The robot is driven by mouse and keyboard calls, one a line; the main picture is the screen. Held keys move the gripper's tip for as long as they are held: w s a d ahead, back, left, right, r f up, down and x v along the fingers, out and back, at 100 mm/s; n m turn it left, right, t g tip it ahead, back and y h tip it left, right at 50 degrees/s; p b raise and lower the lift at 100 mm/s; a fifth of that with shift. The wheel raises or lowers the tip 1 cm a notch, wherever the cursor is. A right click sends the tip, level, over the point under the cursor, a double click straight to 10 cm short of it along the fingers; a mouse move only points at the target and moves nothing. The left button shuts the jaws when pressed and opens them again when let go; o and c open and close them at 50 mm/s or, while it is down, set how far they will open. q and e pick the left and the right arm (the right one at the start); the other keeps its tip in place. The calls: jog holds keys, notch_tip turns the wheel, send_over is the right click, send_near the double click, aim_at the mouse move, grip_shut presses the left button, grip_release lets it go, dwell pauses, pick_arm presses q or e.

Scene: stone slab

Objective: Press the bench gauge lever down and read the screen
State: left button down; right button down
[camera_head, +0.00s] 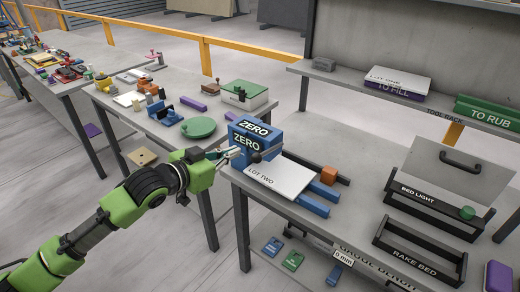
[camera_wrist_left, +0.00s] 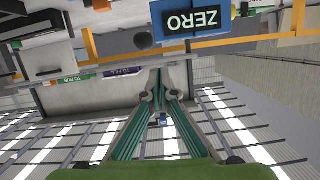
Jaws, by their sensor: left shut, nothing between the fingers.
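A blue block marked ZERO (camera_head: 254,132) stands at the left end of the near bench. It shows upside down in the left wrist view (camera_wrist_left: 196,20). A dark ball knob (camera_head: 256,157) is in front of its lower face, and I take it for the end of the gauge lever; a dark ball (camera_wrist_left: 143,40) also shows in the wrist view. My left gripper (camera_head: 236,153) is shut and empty, just left of the knob; I cannot tell whether they touch. Its fingers (camera_wrist_left: 163,78) meet in the wrist view. My right gripper is not in view.
A small 0 mm display (camera_head: 343,255) is at the bench's front edge. A RAKE BED rack (camera_head: 418,250) stands at right.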

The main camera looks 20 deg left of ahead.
pick_arm(q)
jog(key=shift+m+h, duration=0.4)
jog(key=shift+h, duration=0.1)
jog(key=d+r, duration=0.1)
jog(key=s+d+r, duration=0.1)
jog(key=r, duration=0.1)
jog(key=shift+d+r, duration=0.1)
jog(key=shift+d, duration=0.1)
jog(key=p, duration=0.3)
send_over(255, 156)
jog(key=w+d, duration=0.1)
jog(key=w, duration=0.1)
jog(key=shift+s+f, duration=0.25)
jog(key=shift+f, duration=0.75)
jog(key=f, duration=0.1)
jog(key=f+p, duration=0.1)
jog(key=s+f+p, duration=0.1)
jog(key=shift+s+a+f, duration=0.1)
jog(key=shift+a+f, duration=0.05)
jog(key=shift+a, duration=0.25)
jog(key=shift+s+a+f, duration=0.1)
jog(key=shift+s+f, duration=0.05)
jog(key=shift+f, duration=0.15)
